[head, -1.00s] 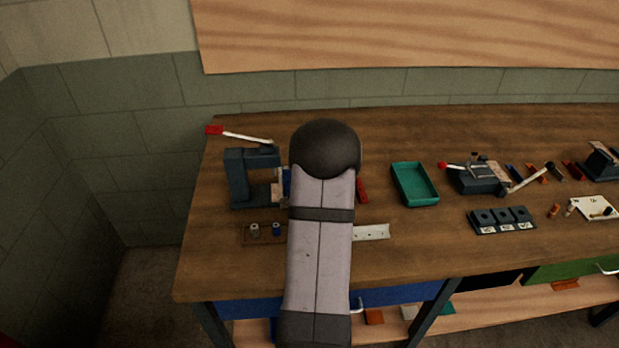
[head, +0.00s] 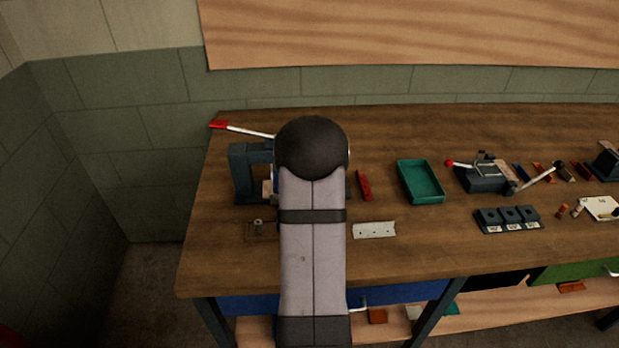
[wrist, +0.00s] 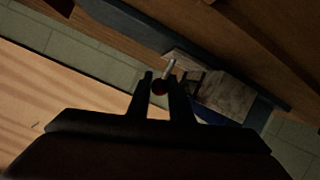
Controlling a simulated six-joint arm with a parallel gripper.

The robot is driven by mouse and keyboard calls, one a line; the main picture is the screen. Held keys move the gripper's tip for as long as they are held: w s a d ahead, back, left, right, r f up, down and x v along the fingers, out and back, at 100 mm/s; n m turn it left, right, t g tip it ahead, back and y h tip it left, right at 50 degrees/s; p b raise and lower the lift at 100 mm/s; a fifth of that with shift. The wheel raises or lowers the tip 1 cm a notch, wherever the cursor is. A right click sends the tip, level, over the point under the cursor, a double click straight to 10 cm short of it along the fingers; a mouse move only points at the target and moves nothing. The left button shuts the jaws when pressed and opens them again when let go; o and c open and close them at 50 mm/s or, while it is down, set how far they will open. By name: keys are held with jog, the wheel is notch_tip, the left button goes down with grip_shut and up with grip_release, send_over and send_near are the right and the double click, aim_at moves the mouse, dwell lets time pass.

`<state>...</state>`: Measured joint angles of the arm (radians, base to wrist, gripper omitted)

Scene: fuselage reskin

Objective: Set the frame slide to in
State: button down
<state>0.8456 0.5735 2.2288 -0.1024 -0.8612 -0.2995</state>
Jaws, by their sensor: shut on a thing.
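In the wrist view my gripper (wrist: 160,86) is shut on a dark red round knob (wrist: 160,88), with a pale metal rod (wrist: 169,68) leading away from it. A worn grey block (wrist: 215,88) lies just beyond, beside a long dark bar (wrist: 205,45). I cannot tell for sure which of these is the frame slide. In the head view a dark C-shaped frame (head: 241,172) stands at the bench's left end, partly behind my arm. My arm hides the gripper and the knob there.
A white lever with a red grip (head: 218,124) sticks out behind the C-shaped frame. A red piece (head: 365,186), a pale strip (head: 374,230) and a green tray (head: 421,181) lie right of my arm. A clamp with levers (head: 485,175) stands farther right.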

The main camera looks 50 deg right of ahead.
jog(key=shift+w+a, duration=0.15)
jog(key=shift+w, duration=0.05)
jog(key=c, duration=1.9)
grip_release()
jog(key=shift+a, duration=0.1)
jog(key=shift+o, duration=0.2)
jog(key=shift+s, duration=0.1)
jog(key=shift+s+a+r, duration=0.25)
jog(key=shift+s, duration=0.1)
jog(key=shift+b+v, duration=0.7)
jog(key=shift+v, duration=2.4)
